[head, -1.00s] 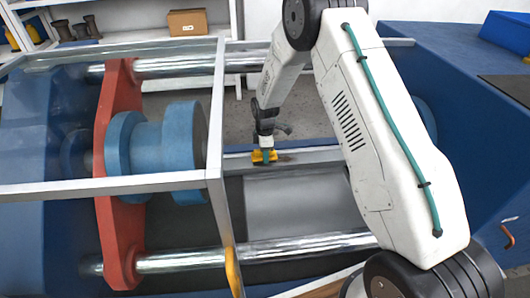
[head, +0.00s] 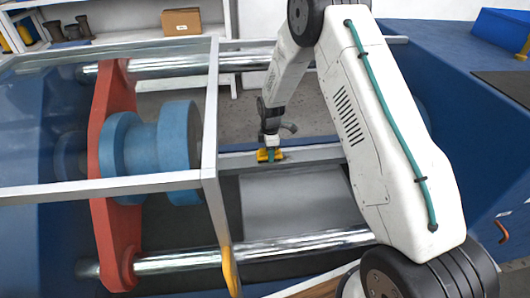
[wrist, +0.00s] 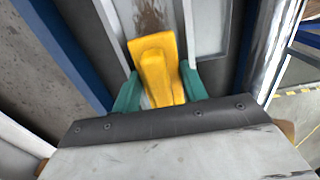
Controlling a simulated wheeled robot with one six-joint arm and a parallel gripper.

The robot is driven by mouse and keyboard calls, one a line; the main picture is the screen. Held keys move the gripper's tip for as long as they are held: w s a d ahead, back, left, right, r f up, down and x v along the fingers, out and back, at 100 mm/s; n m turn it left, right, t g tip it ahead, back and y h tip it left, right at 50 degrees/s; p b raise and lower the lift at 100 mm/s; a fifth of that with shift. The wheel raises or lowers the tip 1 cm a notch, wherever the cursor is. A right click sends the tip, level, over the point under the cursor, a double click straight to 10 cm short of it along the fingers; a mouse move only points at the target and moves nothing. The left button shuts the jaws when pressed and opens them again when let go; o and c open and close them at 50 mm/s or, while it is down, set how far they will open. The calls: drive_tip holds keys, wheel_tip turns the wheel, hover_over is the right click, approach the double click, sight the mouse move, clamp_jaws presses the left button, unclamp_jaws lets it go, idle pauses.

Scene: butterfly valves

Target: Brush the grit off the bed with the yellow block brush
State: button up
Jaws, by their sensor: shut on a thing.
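My gripper (head: 271,152) is shut on the yellow block brush (wrist: 157,72), with a green finger on each side of it in the wrist view. In the head view the brush (head: 263,156) is low over the light grey bed strip (head: 315,153); I cannot tell whether its bristles touch. The bed also shows in the wrist view (wrist: 118,22). Dark brown grit (wrist: 153,15) lies on it just beyond the brush. The bed directly under the brush is hidden.
A silver guard frame (head: 211,130) stands left of my arm, with a red plate (head: 106,165) and blue hub (head: 178,150) behind it. Polished bars (head: 270,248) run across in front and behind. Blue machine walls close both sides.

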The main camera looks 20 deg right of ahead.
sight(261, 149)
drive_tip(key=shift+s+d, duration=0.35)
drive_tip(key=shift+d, duration=1.5)
drive_tip(key=shift+s+d, duration=0.4)
drive_tip(key=shift+d, duration=1.5)
drive_tip(key=shift+s+d, duration=0.35)
drive_tip(key=shift+d, duration=1.5)
drive_tip(key=shift+w+a, duration=0.5)
drive_tip(key=shift+a, duration=1.95)
drive_tip(key=shift+w+a, duration=0.45)
drive_tip(key=shift+a, duration=2.05)
drive_tip(key=shift+w+a, duration=0.5)
drive_tip(key=shift+a, duration=1.95)
drive_tip(key=shift+s+d, duration=0.5)
drive_tip(key=shift+d, duration=1.95)
drive_tip(key=shift+s+d, duration=0.45)
drive_tip(key=shift+d, duration=2.05)
drive_tip(key=shift+s+d, duration=0.5)
drive_tip(key=shift+d, duration=1.95)
drive_tip(key=shift+a, duration=0.1)
